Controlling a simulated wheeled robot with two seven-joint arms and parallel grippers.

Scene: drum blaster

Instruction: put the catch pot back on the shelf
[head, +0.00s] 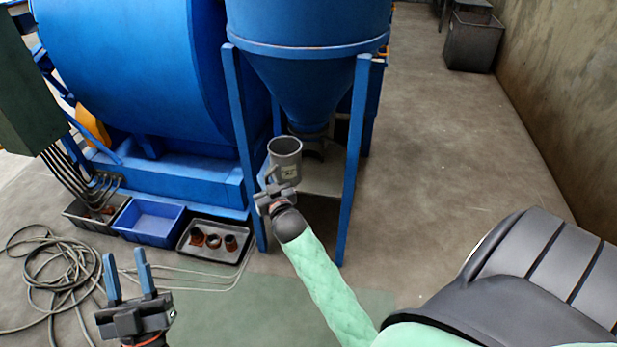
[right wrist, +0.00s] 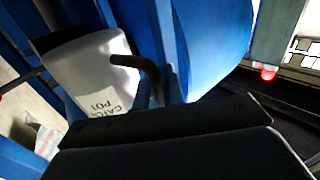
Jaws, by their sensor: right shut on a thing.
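The catch pot (head: 285,158) is a grey cylinder with a label, held upright between the blue legs of the hopper stand. My right gripper (head: 272,186) is shut on its handle at the near side. In the right wrist view the pot (right wrist: 90,75) shows its "CATCH POT" label and a dark curved handle (right wrist: 128,65). The shelf (head: 325,178) is a pale plate between the stand's legs, below the hopper cone. I cannot tell whether the pot touches it. My left gripper (head: 128,276) is open and empty at the lower left, over the floor.
The blue hopper (head: 310,75) narrows to an outlet just above and right of the pot. A blue bin (head: 150,222), a grey tray (head: 214,258) and coiled hose (head: 55,270) lie left.

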